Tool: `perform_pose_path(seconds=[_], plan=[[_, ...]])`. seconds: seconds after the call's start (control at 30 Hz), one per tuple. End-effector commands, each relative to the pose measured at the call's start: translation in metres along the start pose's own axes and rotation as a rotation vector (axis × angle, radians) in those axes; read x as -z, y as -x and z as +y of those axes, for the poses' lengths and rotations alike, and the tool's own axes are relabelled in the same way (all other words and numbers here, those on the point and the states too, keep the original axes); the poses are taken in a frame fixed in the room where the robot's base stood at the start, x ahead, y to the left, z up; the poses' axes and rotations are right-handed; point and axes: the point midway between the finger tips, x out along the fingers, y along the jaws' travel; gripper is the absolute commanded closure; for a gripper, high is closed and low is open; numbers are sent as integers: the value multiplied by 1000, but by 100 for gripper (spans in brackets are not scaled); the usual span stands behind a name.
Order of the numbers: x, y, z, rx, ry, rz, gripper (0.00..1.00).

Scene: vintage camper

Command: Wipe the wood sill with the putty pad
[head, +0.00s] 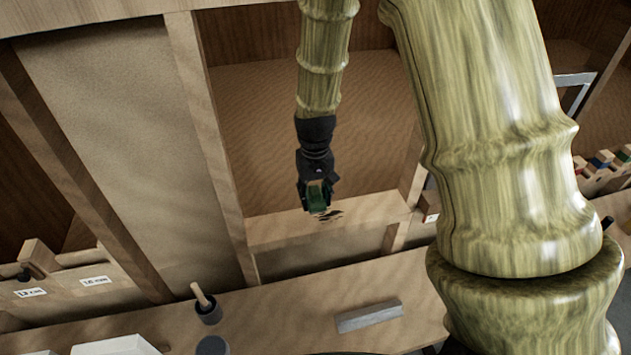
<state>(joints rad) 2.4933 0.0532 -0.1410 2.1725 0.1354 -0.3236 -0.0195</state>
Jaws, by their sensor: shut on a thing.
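The wood sill (279,229) is a pale horizontal board between two upright studs, in the middle of the head view. Dark smudges (329,215) lie on it near its centre. My gripper (315,196) is black and hangs down from above, over the sill. It is shut on a small block with a green upper part and a tan part, which I take to be the putty pad (317,199). The pad's lower edge is just at the dark smudges. I cannot tell whether it touches the sill. The gripper fingers partly hide the pad.
A workbench (270,314) runs along the front with a grey bar (369,316), a dark cup with a wooden handle (206,305) and a white object (117,346). Labelled wooden racks (75,287) stand at the left. Upright studs (213,150) bound the sill. My large arm link blocks the right side.

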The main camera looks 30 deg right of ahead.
Motion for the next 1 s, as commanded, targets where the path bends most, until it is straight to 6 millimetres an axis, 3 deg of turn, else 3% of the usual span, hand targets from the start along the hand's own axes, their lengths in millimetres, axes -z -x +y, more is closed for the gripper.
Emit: perform_pose_path(seconds=[0.1, 0.3, 0.83, 1.0], plan=[[0, 15, -1, 0, 1, 1, 86], [0, 25, -1, 0, 2, 0, 86], [0, 25, -1, 0, 2, 0, 86], [5, 16, -9, 3, 1, 0, 86]])
